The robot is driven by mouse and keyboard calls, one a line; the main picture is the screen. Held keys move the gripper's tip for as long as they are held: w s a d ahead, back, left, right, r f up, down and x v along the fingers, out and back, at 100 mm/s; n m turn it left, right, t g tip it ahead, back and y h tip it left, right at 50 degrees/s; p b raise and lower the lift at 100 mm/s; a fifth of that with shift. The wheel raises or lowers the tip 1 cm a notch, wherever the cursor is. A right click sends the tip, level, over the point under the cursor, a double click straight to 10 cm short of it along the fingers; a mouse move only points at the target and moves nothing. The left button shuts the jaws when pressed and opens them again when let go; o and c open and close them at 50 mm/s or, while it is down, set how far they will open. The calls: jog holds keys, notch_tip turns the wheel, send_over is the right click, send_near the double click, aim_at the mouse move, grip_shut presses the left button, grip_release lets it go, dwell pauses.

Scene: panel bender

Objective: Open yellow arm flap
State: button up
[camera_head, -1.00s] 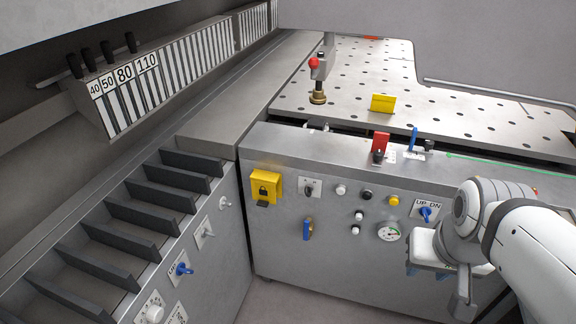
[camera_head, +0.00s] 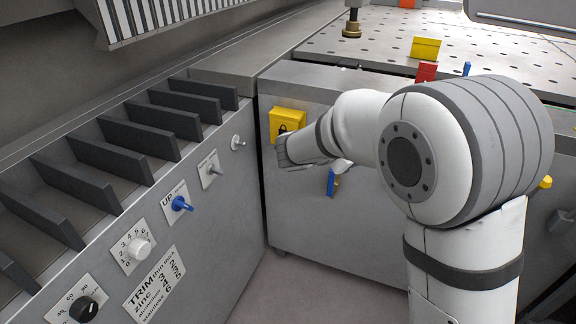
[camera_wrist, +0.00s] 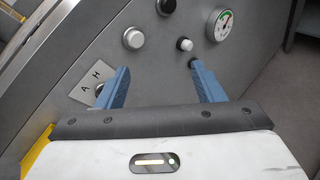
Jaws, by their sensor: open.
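A yellow plate (camera_head: 425,48) stands up from the perforated table at the back in the head view. A yellow box with a padlock mark (camera_head: 287,122) sits on the machine's front panel, partly covered by my wrist. A yellow edge (camera_wrist: 38,155) shows at the lower left of the wrist view. My gripper (camera_wrist: 158,70) is open and empty, its blue fingers spread before the panel. The A/H selector (camera_wrist: 97,88) is close to the left finger in that view.
The side panel carries knobs, a blue UP switch (camera_head: 181,203) and dark slots. Buttons and a gauge (camera_wrist: 220,24) lie ahead of the fingers. Floor is clear between the panels.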

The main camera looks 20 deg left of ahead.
jog(key=w+a+f+n+t+y+b, duration=0.1)
jog(key=a+f+n+t+b, duration=0.2)
jog(key=a, duration=0.4)
jog(key=w+a+f+n+t+y+b, duration=0.1)
jog(key=a+f+n+y, duration=0.15)
jog(key=a+f, duration=0.35)
jog(key=n+t+y+b, duration=0.2)
jog(key=n+y+b, duration=0.1)
jog(key=n, duration=0.3)
send_near(284, 133)
notch_tip(284, 133, down, 5)
jog(key=w, duration=0.6)
jog(key=shift+w+r+b, duration=0.25)
jog(key=shift+w+b, duration=0.15)
jog(key=shift+m, duration=0.25)
jog(key=shift+d, duration=0.1)
jog(key=c, duration=1.3)
jog(key=shift+d, duration=0.1)
grip_shut()
